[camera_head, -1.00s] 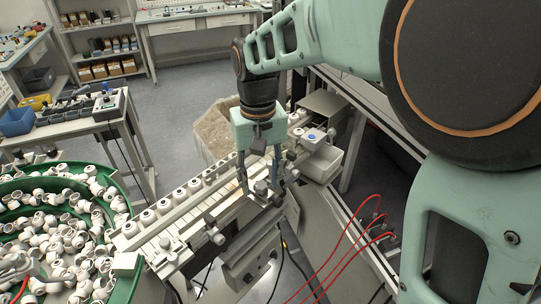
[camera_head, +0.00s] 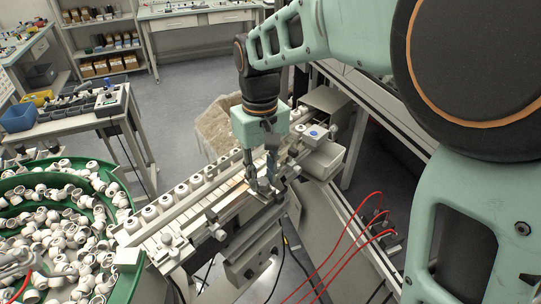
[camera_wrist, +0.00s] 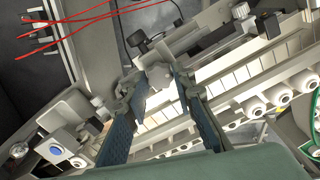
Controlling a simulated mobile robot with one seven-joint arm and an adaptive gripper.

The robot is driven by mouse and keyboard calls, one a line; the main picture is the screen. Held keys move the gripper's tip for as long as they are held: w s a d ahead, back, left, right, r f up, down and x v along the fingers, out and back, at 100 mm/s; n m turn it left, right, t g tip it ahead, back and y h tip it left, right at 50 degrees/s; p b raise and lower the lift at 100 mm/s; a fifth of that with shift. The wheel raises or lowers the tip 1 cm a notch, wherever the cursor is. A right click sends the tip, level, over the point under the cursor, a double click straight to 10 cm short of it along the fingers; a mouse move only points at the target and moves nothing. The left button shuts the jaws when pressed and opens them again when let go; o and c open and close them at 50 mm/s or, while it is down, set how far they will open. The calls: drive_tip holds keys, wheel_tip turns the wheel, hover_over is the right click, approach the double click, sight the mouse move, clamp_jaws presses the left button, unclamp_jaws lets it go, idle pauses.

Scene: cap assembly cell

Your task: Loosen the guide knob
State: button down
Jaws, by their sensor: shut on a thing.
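My gripper (camera_head: 264,187) points down at the guide rail beside the conveyor, its fingers at the far part of the rail's clamp hardware. In the wrist view my gripper (camera_wrist: 163,80) has its two dark ribbed fingers on either side of a small grey guide knob (camera_wrist: 160,75). It is shut on this knob. The fingers and clamp parts hide most of the knob in the head view. A second similar knob (camera_head: 219,233) sits at the near left end of the rail, apart from my gripper.
White caps stand in a row on the conveyor (camera_head: 160,238). A green bowl feeder (camera_head: 127,270) full of white parts is at the left. A blue button (camera_head: 314,134) sits on a box behind my gripper. Red hoses (camera_head: 340,245) loop at the right.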

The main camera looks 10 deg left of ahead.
sight(262, 181)
drive_tip(key=n, duration=0.4)
drive_tip(key=shift+n+p, duration=0.35)
drive_tip(key=shift+n, duration=1.45)
drive_tip(key=c, duration=1.6)
unclamp_jaws()
drive_tip(key=shift+r, duration=0.15)
wheel_tip(262, 181, up, 12)
drive_tip(key=shift+f, duration=0.1)
